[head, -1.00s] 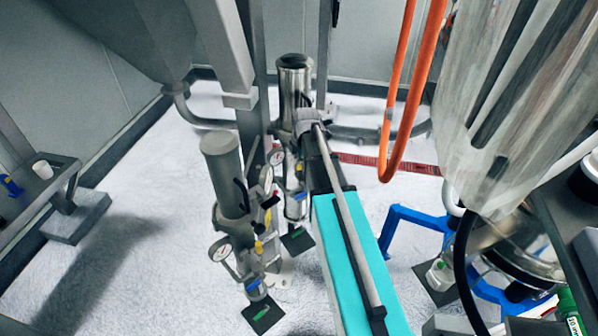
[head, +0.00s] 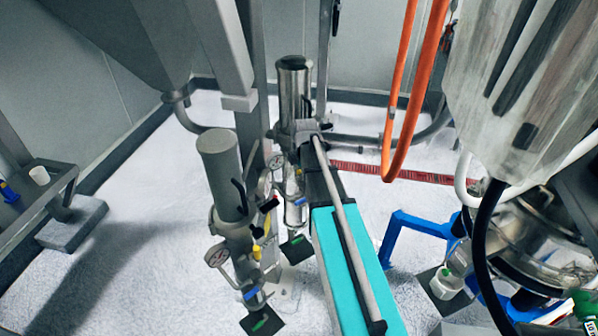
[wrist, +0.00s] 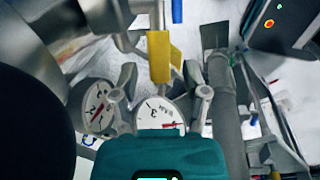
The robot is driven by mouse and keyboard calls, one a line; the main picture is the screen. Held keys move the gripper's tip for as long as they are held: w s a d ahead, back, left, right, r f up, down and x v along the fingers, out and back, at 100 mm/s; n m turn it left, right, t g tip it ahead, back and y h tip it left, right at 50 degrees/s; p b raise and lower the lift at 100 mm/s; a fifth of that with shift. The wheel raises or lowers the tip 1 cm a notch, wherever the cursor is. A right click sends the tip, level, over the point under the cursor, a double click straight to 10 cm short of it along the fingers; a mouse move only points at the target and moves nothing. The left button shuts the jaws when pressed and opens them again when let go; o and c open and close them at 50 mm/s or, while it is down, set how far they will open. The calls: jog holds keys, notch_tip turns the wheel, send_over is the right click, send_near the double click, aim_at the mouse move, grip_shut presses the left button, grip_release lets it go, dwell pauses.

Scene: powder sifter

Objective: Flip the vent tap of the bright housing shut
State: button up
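The bright housing (head: 294,88) is a shiny upright metal cylinder at the back centre of the head view. Its curved metal probably fills the upper left of the wrist view (wrist: 50,28). A yellow tap handle (wrist: 158,57) points down the picture in the wrist view, above a white dial gauge (wrist: 158,112); I cannot tell whether it is the vent tap. A blue handle (wrist: 177,10) is above it. My gripper (wrist: 164,85) has its fingers apart, on either side below the yellow handle, with nothing visibly held. In the head view my arm hides it.
A matte grey housing (head: 220,175) with gauge (head: 217,256) and coloured handles stands in front, left of my arm. An orange hose (head: 412,110) hangs on the right. Blue frame legs (head: 415,222) stand right of my arm. A second gauge (wrist: 97,107) is close on the left.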

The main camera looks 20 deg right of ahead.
grip_shut()
jog(key=shift+r, duration=0.1)
jog(key=shift+d+r+y, duration=0.2)
jog(key=shift+r+y, duration=0.05)
jog(key=shift+y, duration=0.45)
jog(key=shift+o, duration=0.5)
grip_release()
jog(key=shift+a+f, duration=0.1)
jog(key=shift+f, duration=0.05)
